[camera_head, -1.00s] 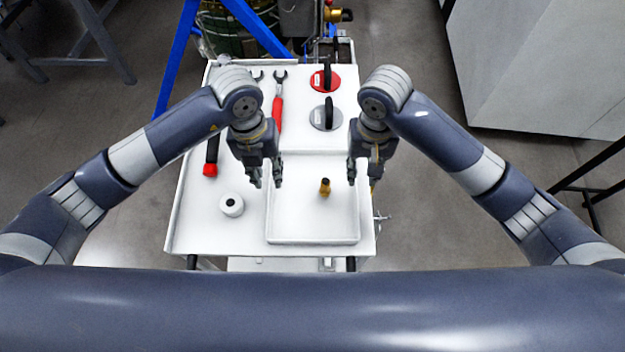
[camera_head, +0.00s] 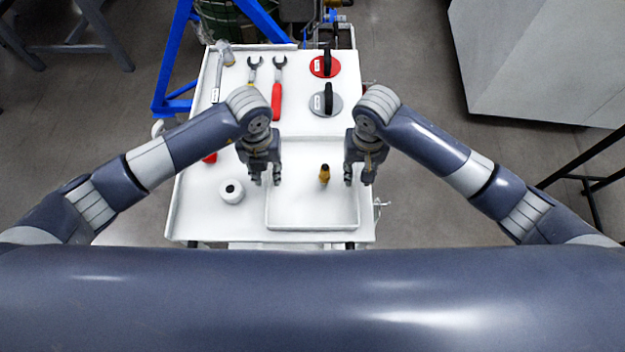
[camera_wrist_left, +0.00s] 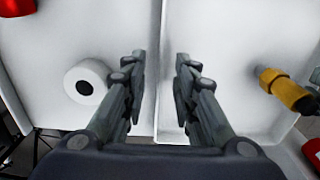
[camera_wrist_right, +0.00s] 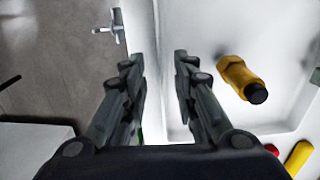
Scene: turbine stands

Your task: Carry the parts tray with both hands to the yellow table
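The white parts tray (camera_head: 300,212) sits at the near right of a white cart top, with one brass-and-black fitting (camera_head: 324,174) standing in it. My left gripper (camera_head: 265,180) is at the tray's left wall; in the left wrist view its open fingers (camera_wrist_left: 160,62) are to either side of that wall (camera_wrist_left: 158,80). My right gripper (camera_head: 358,180) is at the tray's right wall; in the right wrist view its open fingers (camera_wrist_right: 160,62) are to either side of the right wall (camera_wrist_right: 157,40). Neither gripper is closed on the tray. The yellow table is not in view.
A white roll (camera_head: 232,192) stands left of the tray. Wrenches (camera_head: 277,95), a red disc (camera_head: 325,63) and a grey disc (camera_head: 325,100) lie farther back on the cart. A blue frame (camera_head: 175,60) stands behind left, a large grey cabinet (camera_head: 540,60) at the right.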

